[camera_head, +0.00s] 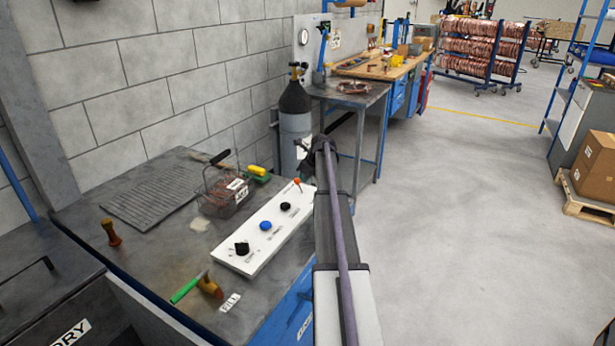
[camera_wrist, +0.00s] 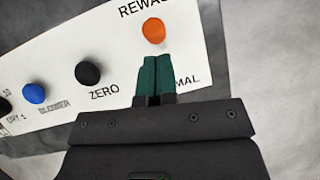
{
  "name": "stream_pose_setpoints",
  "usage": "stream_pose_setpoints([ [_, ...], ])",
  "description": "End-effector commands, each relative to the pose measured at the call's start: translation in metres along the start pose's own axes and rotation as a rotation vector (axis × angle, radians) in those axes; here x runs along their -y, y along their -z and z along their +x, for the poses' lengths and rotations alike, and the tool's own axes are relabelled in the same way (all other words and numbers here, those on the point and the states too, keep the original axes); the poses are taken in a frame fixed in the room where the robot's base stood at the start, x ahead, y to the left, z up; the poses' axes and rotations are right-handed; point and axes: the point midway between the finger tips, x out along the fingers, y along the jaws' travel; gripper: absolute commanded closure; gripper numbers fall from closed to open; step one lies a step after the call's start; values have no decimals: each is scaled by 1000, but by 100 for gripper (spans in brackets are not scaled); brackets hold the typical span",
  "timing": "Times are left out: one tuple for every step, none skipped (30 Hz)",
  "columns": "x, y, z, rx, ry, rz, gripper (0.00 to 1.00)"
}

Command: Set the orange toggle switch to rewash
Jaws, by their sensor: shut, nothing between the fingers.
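The orange toggle switch (camera_head: 297,181) stands at the far right end of the white control panel (camera_head: 265,235) in the head view. In the wrist view its round orange cap (camera_wrist: 154,31) is near the top, just below the partly cut-off label "REWAS…" (camera_wrist: 145,8). A label ending in "MAL" (camera_wrist: 187,82) is partly hidden by my gripper. My gripper (camera_wrist: 154,62) is shut and empty, with its green fingertips just below the cap in the picture. I cannot tell whether they touch it, or which way the switch is set.
A black knob (camera_wrist: 88,73) by "ZERO" and a blue knob (camera_wrist: 35,93) sit left of the switch. A wire basket (camera_head: 226,190) and a green-handled tool (camera_head: 190,287) lie on the bench near the panel. A gas cylinder (camera_head: 296,125) stands behind the bench.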

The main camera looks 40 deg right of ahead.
Motion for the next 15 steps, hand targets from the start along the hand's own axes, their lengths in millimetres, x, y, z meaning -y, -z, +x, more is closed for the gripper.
stream_pose_setpoints([
  [0,-3,-5,0,0,0,100],
  [0,-4,-6,0,0,0,100],
  [0,-4,-8,1,0,0,100],
  [0,-5,-8,1,0,0,100],
  [0,-5,-9,1,0,0,100],
  [0,-5,-9,1,0,0,100],
  [0,-4,-8,1,0,0,100],
  [0,-4,-8,1,0,0,100],
  [0,-4,-8,1,0,0,100],
  [0,-4,-8,1,0,0,100],
  [0,-4,-8,1,0,0,100],
  [0,-4,-8,1,0,0,100],
  [0,-4,-8,1,0,0,100],
  [0,-4,-8,1,0,0,100],
  [0,-4,-9,1,0,0,100],
])
